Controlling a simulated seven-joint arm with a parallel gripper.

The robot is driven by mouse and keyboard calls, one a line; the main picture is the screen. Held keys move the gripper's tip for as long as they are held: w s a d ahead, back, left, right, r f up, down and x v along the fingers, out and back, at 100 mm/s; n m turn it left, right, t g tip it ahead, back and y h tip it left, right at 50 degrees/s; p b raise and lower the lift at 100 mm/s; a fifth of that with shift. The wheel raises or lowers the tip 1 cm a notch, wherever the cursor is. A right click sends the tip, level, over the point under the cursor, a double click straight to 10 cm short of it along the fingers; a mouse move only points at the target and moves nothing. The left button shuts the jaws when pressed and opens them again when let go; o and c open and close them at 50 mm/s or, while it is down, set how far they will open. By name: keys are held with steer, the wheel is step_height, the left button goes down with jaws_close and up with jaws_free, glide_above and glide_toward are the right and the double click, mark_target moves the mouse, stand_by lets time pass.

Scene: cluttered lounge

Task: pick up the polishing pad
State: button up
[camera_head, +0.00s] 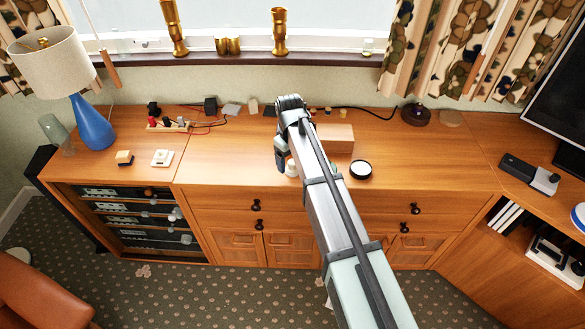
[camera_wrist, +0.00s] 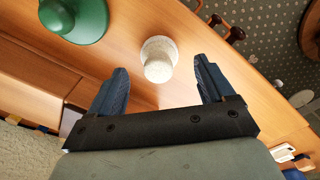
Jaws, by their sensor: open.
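A small pale, speckled, tapered round piece, which I take to be the polishing pad (camera_wrist: 158,66), stands on the wooden cabinet top. In the head view it shows as a small white piece (camera_head: 291,168), partly hidden beside my arm. My gripper (camera_wrist: 158,88) is open. In the wrist view its two dark blue fingers are on either side below the pad, with a visible gap to each. In the head view my gripper (camera_head: 282,160) is beside the pad. I cannot tell the height between the fingertips and the cabinet top.
A green round-based object (camera_wrist: 78,18) is near the pad in the wrist view. A blue lamp (camera_head: 92,122) stands left. The cabinet top (camera_head: 225,150) left of my gripper is clear.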

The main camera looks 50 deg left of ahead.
steer(key=shift+f, duration=1.4)
steer(key=c, duration=1.1)
